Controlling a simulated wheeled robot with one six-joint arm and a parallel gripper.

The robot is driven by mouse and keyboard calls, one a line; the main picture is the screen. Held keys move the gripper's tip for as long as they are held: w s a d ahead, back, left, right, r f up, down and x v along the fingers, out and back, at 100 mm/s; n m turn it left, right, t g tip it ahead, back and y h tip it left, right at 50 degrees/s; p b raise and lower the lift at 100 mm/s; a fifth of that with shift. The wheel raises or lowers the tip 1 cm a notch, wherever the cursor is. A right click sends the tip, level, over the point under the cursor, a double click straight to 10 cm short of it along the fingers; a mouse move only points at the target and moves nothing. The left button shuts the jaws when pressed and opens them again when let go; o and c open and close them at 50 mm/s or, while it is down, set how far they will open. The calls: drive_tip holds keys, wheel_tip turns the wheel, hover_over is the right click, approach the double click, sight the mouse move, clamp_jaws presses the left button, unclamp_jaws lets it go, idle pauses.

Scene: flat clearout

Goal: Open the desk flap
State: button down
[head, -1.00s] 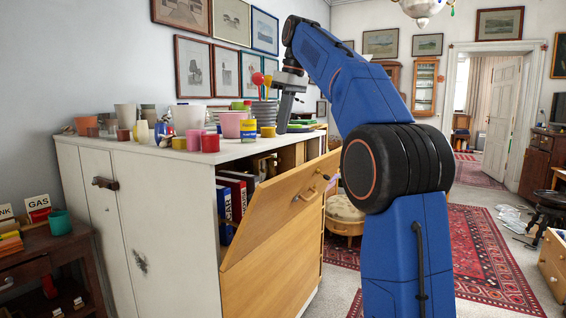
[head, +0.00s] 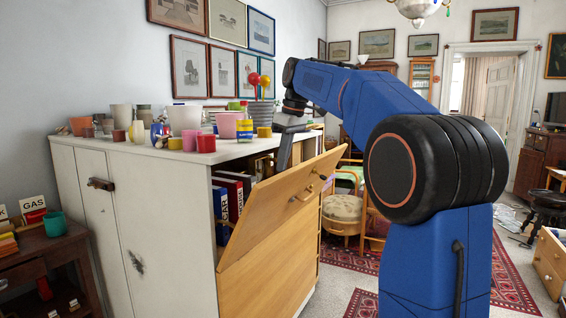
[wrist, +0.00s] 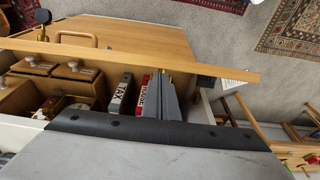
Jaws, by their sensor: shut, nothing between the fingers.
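The desk flap (head: 285,205) is a light wooden panel on the front of a white cabinet (head: 165,200). It leans outward at its top, partly open, with a handle on its outer face. In the wrist view the flap's top edge (wrist: 120,55) runs across the picture. My gripper (head: 281,166) is shut and empty. It points down into the gap between the flap and the cabinet, on the flap's inner side. In the wrist view its grey fingers (wrist: 168,90) reach close to the flap's edge; I cannot tell whether they touch it.
Books and binders (head: 228,205) stand inside behind the flap, with small drawers (wrist: 72,72) beside them. Cups, pots and bowls (head: 185,120) crowd the cabinet top. A cushioned chair (head: 342,208) stands beyond the flap. A red rug (head: 512,265) lies on the floor at right.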

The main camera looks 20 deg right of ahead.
drive_tip(key=shift+s+d+f, duration=0.1)
drive_tip(key=shift+s+d, duration=0.05)
idle(0.3)
drive_tip(key=shift+s+d+f, duration=0.15)
drive_tip(key=shift+s+d, duration=0.15)
drive_tip(key=shift+s, duration=0.05)
drive_tip(key=s+d+f+t+y, duration=0.2)
drive_tip(key=s+d+f+t, duration=0.1)
drive_tip(key=s+d+f, duration=0.2)
drive_tip(key=s+d+f+t+y, duration=0.2)
drive_tip(key=s+d+f, duration=0.4)
drive_tip(key=s+f, duration=0.3)
wheel_tip(320, 180, down, 4)
drive_tip(key=shift+s+d+f+t+y, duration=0.2)
drive_tip(key=shift+s+t+y, duration=0.2)
drive_tip(key=shift+t, duration=0.2)
drive_tip(key=shift+w+r, duration=0.1)
drive_tip(key=shift+r, duration=0.05)
